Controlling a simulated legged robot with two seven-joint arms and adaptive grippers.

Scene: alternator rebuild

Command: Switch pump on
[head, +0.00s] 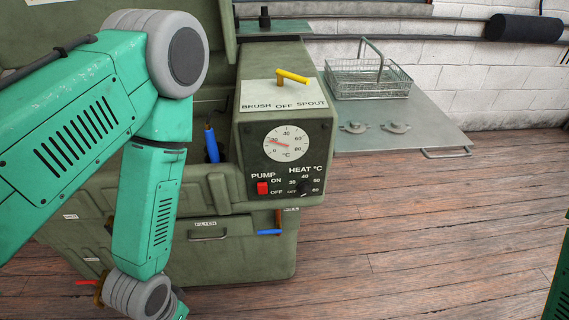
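The red pump switch (263,188) sits on the dark control panel on the front of the green washer cabinet (245,130), under the label PUMP. ON is printed at its upper right and OFF at its lower right. I cannot tell which way the switch is set. My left arm comes in from the left and bends down in front of the cabinet, left of the switch. Its wrist is at the bottom edge and the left gripper's fingers are out of the picture. Of my right side only a green piece shows at the right edge; the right gripper is not seen.
The panel also bears a temperature dial (287,143) and a black heat knob (304,188). A yellow lever (292,77) stands on top, at the BRUSH OFF SPOUT plate. A wire basket (367,79) rests on the grey side shelf (425,125). The wooden floor at right is clear.

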